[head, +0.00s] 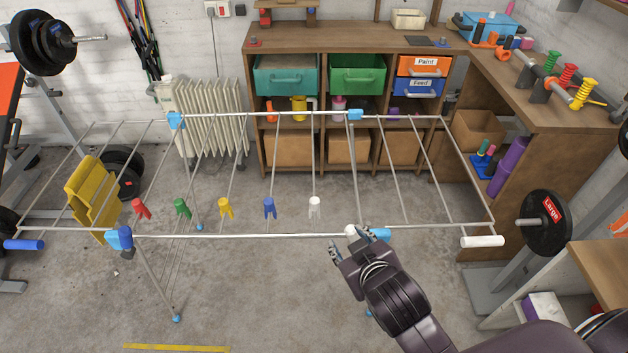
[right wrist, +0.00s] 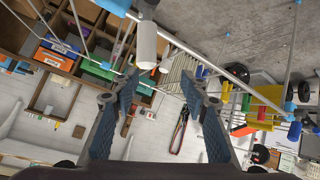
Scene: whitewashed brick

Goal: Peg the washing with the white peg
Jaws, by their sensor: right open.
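The white peg (head: 314,207) stands at the right end of a row of pegs on the drying rack (head: 240,235) in the head view. To its left are blue (head: 269,207), yellow (head: 226,207), green (head: 182,207) and red (head: 141,208) pegs. Yellow washing (head: 92,198) hangs over the rack's left end. My right gripper (head: 347,247) is open and empty at the front rail, right of and nearer than the white peg. In the right wrist view its fingers (right wrist: 158,92) are spread, with a white cylinder (right wrist: 147,45) beyond them. My left gripper is not in view.
Behind stand a white radiator (head: 205,110) and a wooden shelf unit (head: 340,38). A weight plate (head: 545,222) is at right. Floor before the rack is mostly clear.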

